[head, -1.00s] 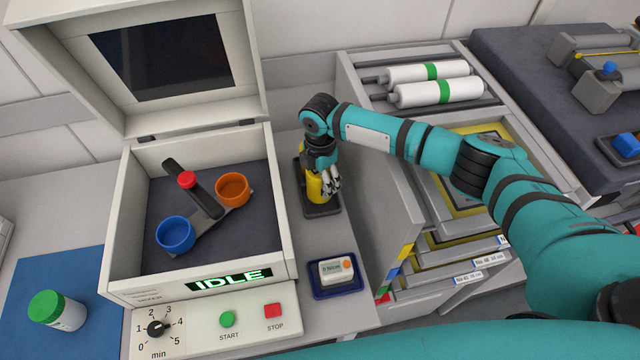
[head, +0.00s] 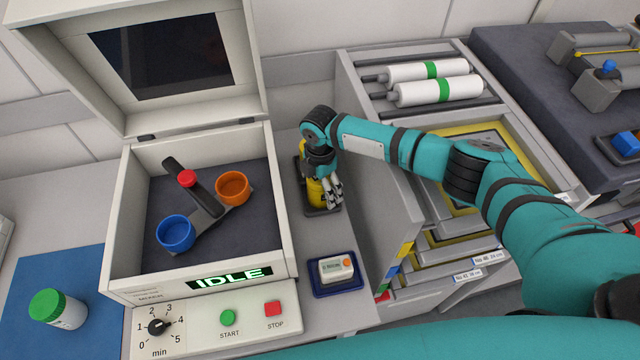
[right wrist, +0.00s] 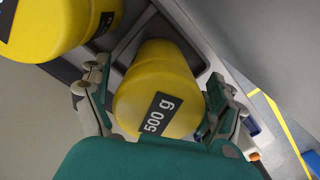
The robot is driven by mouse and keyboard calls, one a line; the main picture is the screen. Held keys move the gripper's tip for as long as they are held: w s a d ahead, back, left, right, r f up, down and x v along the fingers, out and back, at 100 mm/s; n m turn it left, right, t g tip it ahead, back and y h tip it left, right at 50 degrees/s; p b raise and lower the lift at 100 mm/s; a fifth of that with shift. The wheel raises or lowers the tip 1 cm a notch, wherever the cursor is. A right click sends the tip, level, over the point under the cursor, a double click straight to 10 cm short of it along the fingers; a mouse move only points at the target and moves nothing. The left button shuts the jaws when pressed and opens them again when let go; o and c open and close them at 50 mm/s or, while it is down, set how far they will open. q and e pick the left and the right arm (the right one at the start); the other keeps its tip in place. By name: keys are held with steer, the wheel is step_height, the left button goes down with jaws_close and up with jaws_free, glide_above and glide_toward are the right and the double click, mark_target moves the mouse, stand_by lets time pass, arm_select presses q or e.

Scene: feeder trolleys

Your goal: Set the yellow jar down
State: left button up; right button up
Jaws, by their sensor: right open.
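The yellow jar (right wrist: 158,92), with a black "500 g" label, is between the spread fingers of my right gripper (right wrist: 157,78) in the right wrist view. The fingers are open, with the jar loose between them. In the head view the jar (head: 316,193) is partly hidden by my right gripper (head: 333,197), over a dark tray (head: 323,212) on the counter. I cannot see its base clearly. A second yellow jar (right wrist: 62,22) is close beside it at the upper left of the wrist view. My left gripper is out of view.
An open machine (head: 118,225) with blue and orange cups stands on the left, its display reading IDLE. A small device (head: 335,268) sits in a blue tray in front. The drawer cabinet's side wall (head: 375,200) is close on the right. A green-lidded bottle (head: 60,309) stands far left.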

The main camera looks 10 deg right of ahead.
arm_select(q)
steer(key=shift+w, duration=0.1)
arm_select(e)
steer(key=shift+r, duration=0.55)
step_height(320, 180, up, 10)
steer(key=shift+f+b, duration=0.2)
steer(key=shift+b, duration=0.7)
steer(key=shift+r, duration=0.8)
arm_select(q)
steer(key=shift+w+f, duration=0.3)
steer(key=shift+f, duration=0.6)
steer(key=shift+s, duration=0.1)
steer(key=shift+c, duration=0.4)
